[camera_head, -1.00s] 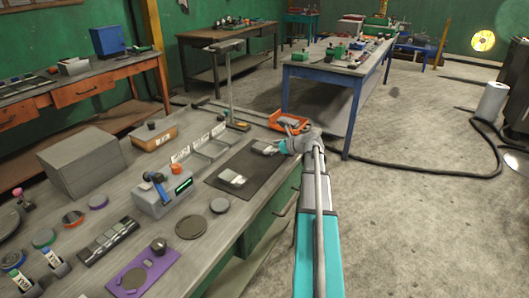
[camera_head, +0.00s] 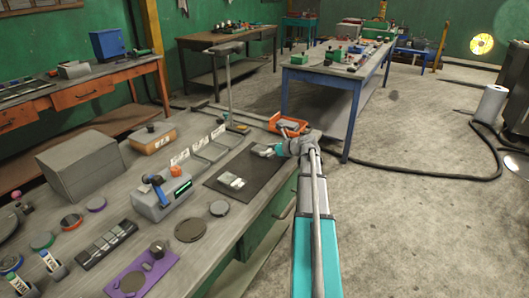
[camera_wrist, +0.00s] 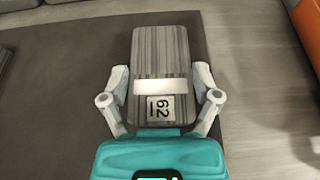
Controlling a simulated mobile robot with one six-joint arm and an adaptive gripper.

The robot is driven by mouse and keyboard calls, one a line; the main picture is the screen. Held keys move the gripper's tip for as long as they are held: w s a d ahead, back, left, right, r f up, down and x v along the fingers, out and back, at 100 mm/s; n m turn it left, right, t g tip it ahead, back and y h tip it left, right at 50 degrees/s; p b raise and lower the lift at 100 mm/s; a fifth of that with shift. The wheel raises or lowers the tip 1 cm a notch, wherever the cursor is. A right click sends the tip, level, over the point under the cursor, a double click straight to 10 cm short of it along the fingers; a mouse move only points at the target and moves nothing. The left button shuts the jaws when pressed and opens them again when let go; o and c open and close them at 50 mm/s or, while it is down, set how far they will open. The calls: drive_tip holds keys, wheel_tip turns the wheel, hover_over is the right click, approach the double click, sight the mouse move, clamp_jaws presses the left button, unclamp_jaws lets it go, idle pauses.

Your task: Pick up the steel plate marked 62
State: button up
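The steel plate marked 62 (camera_wrist: 160,55) is a striped grey rectangle with a white band and a white "62" label at its near end. In the wrist view it lies lengthwise between the two fingers of my gripper (camera_wrist: 160,75), with its label end close to the teal palm. One finger is on each long side, with at most a very narrow gap. In the head view my gripper (camera_head: 280,149) is over the far right part of the dark mat, at the plate (camera_head: 262,150), which is partly hidden. A lighter block or plate group (camera_head: 231,182) lies nearer on the mat (camera_head: 250,172).
An orange bin (camera_head: 287,127) stands just beyond my gripper. Left of the mat are wire racks with labels (camera_head: 196,150), a grey instrument box (camera_head: 160,200) and round discs (camera_head: 190,230). A lamp post (camera_head: 229,85) rises behind. Open floor lies right of the bench.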

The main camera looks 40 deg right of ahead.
drive_tip(key=c, duration=0.5)
drive_tip(key=shift+o, duration=0.2)
drive_tip(key=shift+r, duration=0.25)
wheel_tip(320, 180, up, 3)
drive_tip(key=p, duration=0.3)
drive_tip(key=s+d+r+p, duration=0.3)
drive_tip(key=s+r+p, duration=0.6)
drive_tip(key=s, duration=0.4)
drive_tip(key=shift+s+r+p, duration=0.3)
drive_tip(key=shift+p, duration=0.2)
drive_tip(key=shift+d, duration=0.1)
